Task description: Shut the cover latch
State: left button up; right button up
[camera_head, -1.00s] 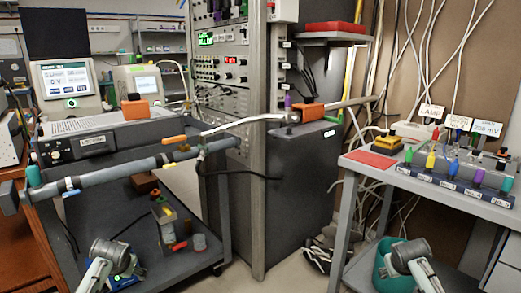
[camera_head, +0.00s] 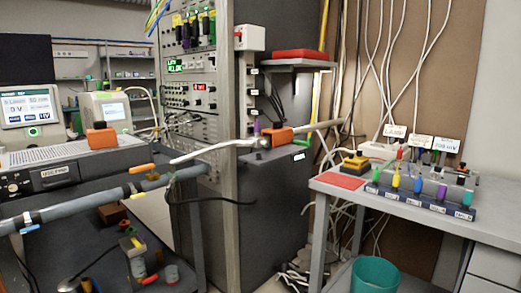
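I cannot tell for certain which part is the cover latch. An orange block with a dark knob (camera_head: 101,138) sits on top of the grey instrument (camera_head: 58,170) at the left. Another orange piece (camera_head: 278,135) sits at the end of a pale bent tube, on the dark cabinet (camera_head: 270,200) in the middle. An orange-tipped handle (camera_head: 141,168) is near the blue-grey pipe (camera_head: 100,199). Neither gripper shows.
A grey table (camera_head: 400,203) at the right carries a red mat (camera_head: 339,181), a yellow-black device (camera_head: 355,162) and a row of coloured plugs. A teal bin (camera_head: 375,275) stands below it. Cables hang at the back. Floor shows between cart and cabinet.

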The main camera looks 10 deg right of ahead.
aim_at(308, 144)
jog(key=i+l+u, duration=0.2)
jog(key=i, duration=0.3)
jog(key=i+l+u, duration=0.2)
jog(key=i, duration=0.3)
jog(key=i+l+u, duration=0.2)
jog(key=i, duration=0.3)
jog(key=l, duration=0.1)
